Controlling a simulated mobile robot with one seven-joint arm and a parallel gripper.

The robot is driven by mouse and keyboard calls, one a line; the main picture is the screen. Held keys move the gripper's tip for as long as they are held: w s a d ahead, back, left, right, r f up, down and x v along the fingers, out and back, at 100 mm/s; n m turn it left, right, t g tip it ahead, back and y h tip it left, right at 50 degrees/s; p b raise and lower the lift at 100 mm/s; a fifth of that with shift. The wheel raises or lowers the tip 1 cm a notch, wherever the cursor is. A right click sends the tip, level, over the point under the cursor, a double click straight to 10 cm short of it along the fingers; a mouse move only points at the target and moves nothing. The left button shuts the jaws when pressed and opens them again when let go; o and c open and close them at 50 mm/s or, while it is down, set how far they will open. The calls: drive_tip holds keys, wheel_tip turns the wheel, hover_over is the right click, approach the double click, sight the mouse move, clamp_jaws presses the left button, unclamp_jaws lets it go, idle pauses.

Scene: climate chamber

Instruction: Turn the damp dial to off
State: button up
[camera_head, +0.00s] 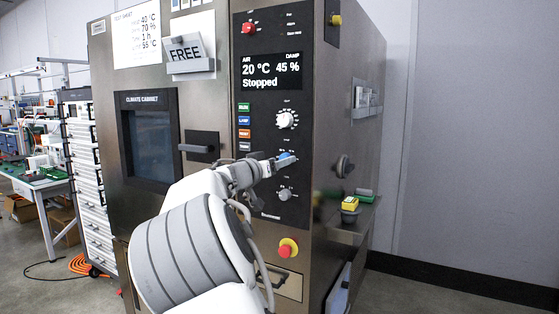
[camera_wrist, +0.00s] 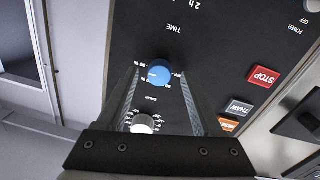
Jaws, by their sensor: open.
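The damp dial is a blue knob (camera_wrist: 159,73) with a white pointer mark and a printed scale around it, on the dark control panel (camera_wrist: 215,40). The DAMP label is printed beside it in the wrist view. My gripper (camera_wrist: 159,76) is open, with one finger on each side of the blue knob. I cannot tell whether the fingers touch it. In the head view my gripper (camera_head: 287,160) reaches the panel at the blue knob (camera_head: 283,155) and partly hides it. The display (camera_head: 270,65) reads 20 °C, damp 45 % and Stopped.
A white dial (camera_head: 285,119) is above the blue knob and a grey dial (camera_head: 284,194) is below it. A column of coloured buttons (camera_head: 244,121) is to the left. A red emergency button (camera_head: 288,248) and a cabinet door handle (camera_head: 199,147) stick out nearby.

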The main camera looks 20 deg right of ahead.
drive_tip(key=shift+w+d, duration=0.15)
drive_tip(key=shift+d, duration=0.05)
clamp_jaws()
idle(0.3)
